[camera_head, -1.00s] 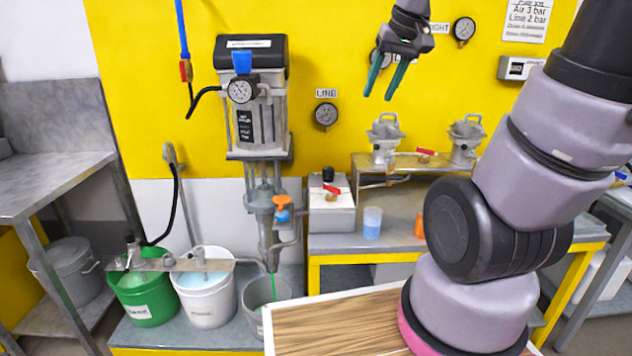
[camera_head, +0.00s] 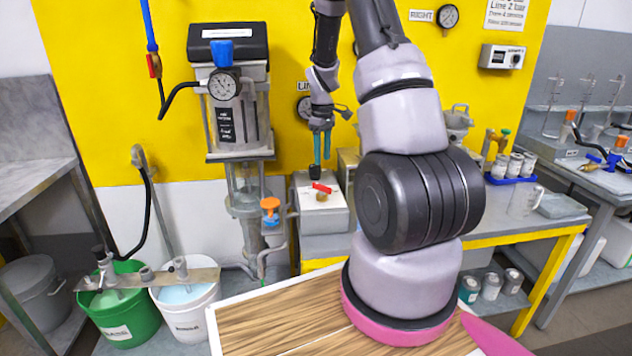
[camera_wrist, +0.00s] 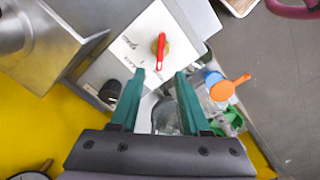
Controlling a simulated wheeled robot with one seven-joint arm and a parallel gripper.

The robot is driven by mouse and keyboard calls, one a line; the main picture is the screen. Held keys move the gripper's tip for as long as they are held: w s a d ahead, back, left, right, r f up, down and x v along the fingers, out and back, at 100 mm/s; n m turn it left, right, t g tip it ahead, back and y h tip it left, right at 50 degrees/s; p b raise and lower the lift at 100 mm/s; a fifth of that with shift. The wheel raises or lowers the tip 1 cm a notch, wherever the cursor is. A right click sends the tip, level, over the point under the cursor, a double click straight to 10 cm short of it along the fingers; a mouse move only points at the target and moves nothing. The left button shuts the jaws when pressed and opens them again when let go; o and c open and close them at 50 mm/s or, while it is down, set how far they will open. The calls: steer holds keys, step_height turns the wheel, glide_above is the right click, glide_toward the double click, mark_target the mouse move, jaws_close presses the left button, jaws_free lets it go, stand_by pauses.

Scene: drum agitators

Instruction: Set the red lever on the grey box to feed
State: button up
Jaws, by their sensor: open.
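The grey box (camera_head: 323,216) stands on the bench beside the pump. Its red lever (camera_head: 322,188) sits on the pale top plate over a brass-coloured body. In the wrist view the red lever (camera_wrist: 161,50) lies beyond my fingertips, on a white plate with printed words too small to read surely. In the wrist view my gripper (camera_wrist: 164,77) is open, not touching the lever.
The pump (camera_head: 238,110) with its gauge and an orange-handled valve (camera_head: 270,206) stands close left of the box. An orange-handled thing (camera_wrist: 228,88) shows right in the wrist view. Green (camera_head: 122,312) and white (camera_head: 188,305) buckets stand lower left.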

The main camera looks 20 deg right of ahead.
mark_target(322, 185)
step_height(322, 185, down, 10)
steer(key=shift+r, duration=0.1)
stand_by(0.4)
jaws_close()
